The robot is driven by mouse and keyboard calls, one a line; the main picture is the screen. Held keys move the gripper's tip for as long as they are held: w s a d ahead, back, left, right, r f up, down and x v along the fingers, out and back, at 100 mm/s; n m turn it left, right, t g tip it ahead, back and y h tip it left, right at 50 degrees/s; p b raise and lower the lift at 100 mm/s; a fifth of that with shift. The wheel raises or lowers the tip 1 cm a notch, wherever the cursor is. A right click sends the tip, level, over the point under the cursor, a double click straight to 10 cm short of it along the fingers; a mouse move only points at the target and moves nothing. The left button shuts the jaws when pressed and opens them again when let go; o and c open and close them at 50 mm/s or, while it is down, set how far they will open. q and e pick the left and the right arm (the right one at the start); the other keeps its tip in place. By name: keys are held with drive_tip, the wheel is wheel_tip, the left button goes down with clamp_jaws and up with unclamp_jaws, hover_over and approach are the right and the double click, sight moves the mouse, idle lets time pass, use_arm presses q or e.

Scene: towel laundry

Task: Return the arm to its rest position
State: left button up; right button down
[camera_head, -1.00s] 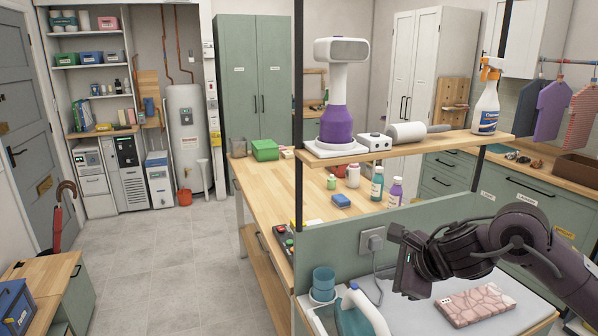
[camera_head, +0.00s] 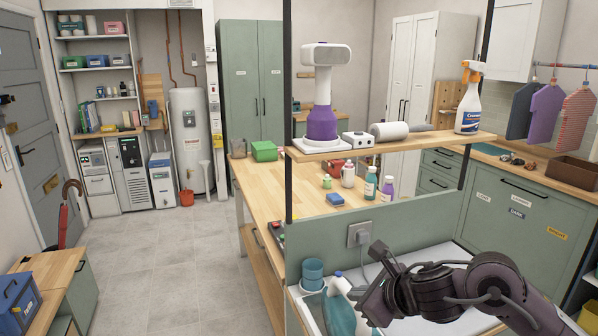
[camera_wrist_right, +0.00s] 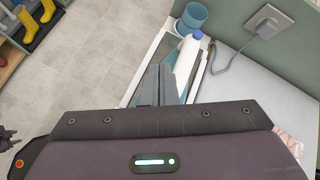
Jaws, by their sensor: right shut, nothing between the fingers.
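My right gripper (camera_head: 374,306) is low at the right of the head view, over the white-topped counter (camera_head: 440,262). That object (camera_head: 340,312) is partly behind the gripper in the head view. A corner of a folded pink patterned cloth (camera_wrist_right: 291,141) shows at the right edge of the wrist view; my right arm hides it in the head view.
A teal cup (camera_head: 313,270) stands at the counter's left end, near a wall socket (camera_head: 359,234) with a cord. A green panel backs the counter. A shelf (camera_head: 400,143) above holds a purple-and-white device, a roller and a spray bottle (camera_head: 470,100). The floor (camera_head: 170,260) at left is clear.

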drive_tip(key=s+a+f+m+t+h, duration=0.1)
drive_tip(key=s+a+f+m, duration=0.2)
drive_tip(key=m, duration=0.7)
drive_tip(key=s+a+f+m+t, duration=0.1)
drive_tip(key=s+a+f+m, duration=0.2)
drive_tip(key=m, duration=0.6)
drive_tip(key=s+d+f+m+g+h, duration=0.2)
drive_tip(key=s+d+f+m+g, duration=0.35)
drive_tip(key=s+m, duration=0.65)
drive_tip(key=s+d+f+m+g+h, duration=0.25)
drive_tip(key=s+d+f+m, duration=0.5)
drive_tip(key=m, duration=0.65)
drive_tip(key=s+f+b, duration=0.1)
drive_tip(key=s+f, duration=0.1)
drive_tip(key=f, duration=1.3)
drive_tip(key=s+f, duration=0.2)
drive_tip(key=f, duration=1.3)
use_arm(q)
drive_tip(key=shift+s+d+f+b, duration=0.15)
drive_tip(key=shift+s+f+b, duration=0.25)
drive_tip(key=shift+f, duration=0.45)
use_arm(e)
drive_tip(key=s+d+f, duration=0.2)
drive_tip(key=s+f, duration=0.7)
drive_tip(key=s+d+f+g, duration=0.1)
drive_tip(key=s+d+f, duration=0.1)
drive_tip(key=s+f, duration=0.7)
drive_tip(key=shift+s+d+f+n+g, duration=0.2)
drive_tip(key=shift+s+n+g, duration=0.1)
drive_tip(key=shift+s, duration=0.1)
